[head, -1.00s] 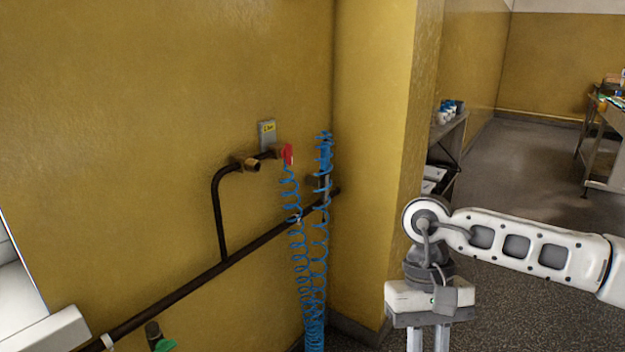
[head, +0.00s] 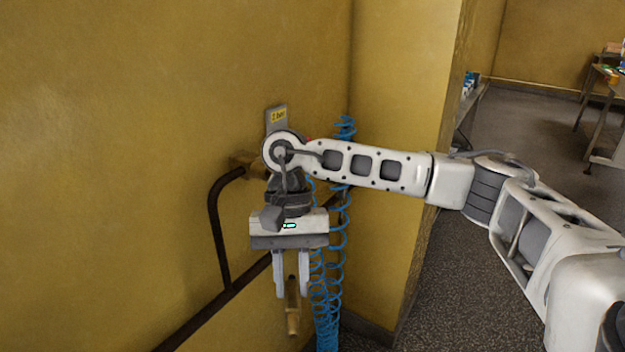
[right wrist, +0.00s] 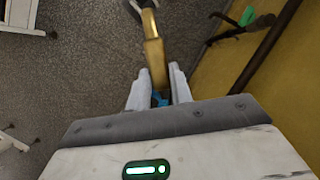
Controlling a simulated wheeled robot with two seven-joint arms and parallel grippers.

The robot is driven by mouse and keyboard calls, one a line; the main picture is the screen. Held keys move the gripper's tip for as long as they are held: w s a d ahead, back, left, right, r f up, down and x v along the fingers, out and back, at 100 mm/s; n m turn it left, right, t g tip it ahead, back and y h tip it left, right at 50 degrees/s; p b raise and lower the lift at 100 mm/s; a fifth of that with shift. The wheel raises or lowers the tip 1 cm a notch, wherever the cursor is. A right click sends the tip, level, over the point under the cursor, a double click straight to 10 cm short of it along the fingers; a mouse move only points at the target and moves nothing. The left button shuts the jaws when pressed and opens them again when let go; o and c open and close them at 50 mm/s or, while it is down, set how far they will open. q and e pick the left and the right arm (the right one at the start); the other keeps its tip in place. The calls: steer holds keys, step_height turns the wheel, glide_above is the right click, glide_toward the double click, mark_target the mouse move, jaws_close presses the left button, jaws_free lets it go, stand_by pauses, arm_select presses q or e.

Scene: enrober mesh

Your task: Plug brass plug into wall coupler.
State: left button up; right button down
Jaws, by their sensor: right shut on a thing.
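The brass plug (head: 293,318) hangs below my right gripper (head: 292,288), pointing down, and the jaws are shut on it. In the right wrist view the brass plug (right wrist: 153,48) sticks out past the fingertips of the right gripper (right wrist: 160,85), with a bit of blue between the fingers. The brass wall coupler (head: 243,160) sits at the end of the dark pipe's bend, partly hidden behind my right wrist. The plug is below and to the right of the coupler in the head view, apart from it. My left gripper is not in view.
The blue coiled hose (head: 335,255) hangs right of my gripper, near the wall corner. The dark pipe (head: 214,235) runs along the yellow wall. A grey plate with a yellow label (head: 277,116) is above the coupler. A green handle (right wrist: 247,15) shows in the right wrist view.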

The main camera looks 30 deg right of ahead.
arm_select(q)
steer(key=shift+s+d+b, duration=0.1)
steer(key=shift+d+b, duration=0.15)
steer(key=shift+b, duration=0.4)
arm_select(e)
steer(key=w+d+r+m+t, duration=0.1)
steer(key=d+r+m+t, duration=0.3)
steer(key=m, duration=0.8)
steer(key=w+d+r+m+t, duration=0.1)
steer(key=d+r+m+t, duration=0.3)
steer(key=m, duration=0.9)
steer(key=d+r, duration=0.3)
steer(key=shift+d+m, duration=0.25)
steer(key=shift+m, duration=0.05)
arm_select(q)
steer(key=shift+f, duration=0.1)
arm_select(e)
steer(key=shift+w+r, duration=0.1)
arm_select(q)
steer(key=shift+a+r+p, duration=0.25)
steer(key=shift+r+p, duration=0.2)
steer(key=shift+p, duration=0.95)
arm_select(e)
steer(key=shift+w+a, duration=0.35)
steer(key=shift+w, duration=0.55)
steer(key=shift+w+a, duration=0.4)
steer(key=shift+w, duration=0.45)
steer(key=shift+w+a, duration=0.35)
steer(key=shift+w, duration=0.55)
